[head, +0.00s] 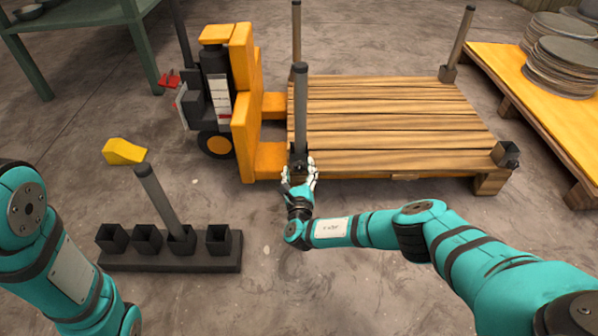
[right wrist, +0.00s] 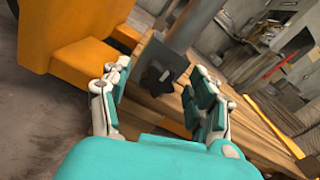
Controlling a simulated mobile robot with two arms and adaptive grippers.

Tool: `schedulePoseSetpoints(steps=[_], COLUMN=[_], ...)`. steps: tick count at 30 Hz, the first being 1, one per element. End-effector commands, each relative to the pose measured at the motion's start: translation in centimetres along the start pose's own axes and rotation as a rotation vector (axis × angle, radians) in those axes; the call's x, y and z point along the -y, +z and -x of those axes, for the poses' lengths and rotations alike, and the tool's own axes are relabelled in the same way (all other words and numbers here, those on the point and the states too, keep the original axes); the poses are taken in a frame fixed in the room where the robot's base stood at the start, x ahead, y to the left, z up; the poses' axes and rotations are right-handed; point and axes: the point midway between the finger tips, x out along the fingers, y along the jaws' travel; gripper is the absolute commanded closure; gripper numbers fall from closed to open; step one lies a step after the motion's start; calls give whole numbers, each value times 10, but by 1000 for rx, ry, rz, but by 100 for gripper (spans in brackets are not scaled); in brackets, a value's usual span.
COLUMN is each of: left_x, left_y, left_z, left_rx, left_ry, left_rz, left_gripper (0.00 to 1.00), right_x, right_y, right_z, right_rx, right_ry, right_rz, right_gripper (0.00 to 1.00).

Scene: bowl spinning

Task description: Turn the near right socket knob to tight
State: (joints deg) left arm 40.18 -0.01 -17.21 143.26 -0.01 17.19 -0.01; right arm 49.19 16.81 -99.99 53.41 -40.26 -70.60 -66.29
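A grey post (head: 300,112) stands upright in the dark socket at the pallet's near left corner in the head view. My right gripper (head: 300,172) is in front of that socket. In the right wrist view the gripper (right wrist: 160,98) is open, with a dark star-shaped knob (right wrist: 157,82) beyond and between its fingers, on the socket below the post (right wrist: 187,40). I see no clear contact with the knob. The dark socket (head: 506,154) at the pallet's near right corner stands empty; its knob is not clear. My left gripper is out of view.
The wooden pallet (head: 390,120) sits on an orange pallet truck (head: 243,100). A dark rack (head: 170,262) with one leaning post (head: 160,203) and a yellow block (head: 124,151) are on the left. A yellow-topped table (head: 535,90) with stacked discs (head: 560,66) stands right.

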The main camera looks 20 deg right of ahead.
Motion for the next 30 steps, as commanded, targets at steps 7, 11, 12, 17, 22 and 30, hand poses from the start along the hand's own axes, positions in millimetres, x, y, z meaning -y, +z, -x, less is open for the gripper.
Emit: schedulePoseSetpoints(steps=[7,11,12,17,22,30], left_x=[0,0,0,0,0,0], left_y=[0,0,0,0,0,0], left_z=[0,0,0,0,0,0], left_rx=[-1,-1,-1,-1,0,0], left_ry=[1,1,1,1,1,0], left_rz=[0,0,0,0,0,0], left_gripper=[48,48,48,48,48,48], right_x=[0,0,0,0,0,1], right_y=[0,0,0,0,-1,-3], right_z=[0,0,0,0,1,1], right_rx=[0,0,0,-1,-2,-4], right_ry=[0,0,0,0,0,-1], right_rz=[0,0,0,-8,-50,-227], right_gripper=[72,89,94,94,94,94])
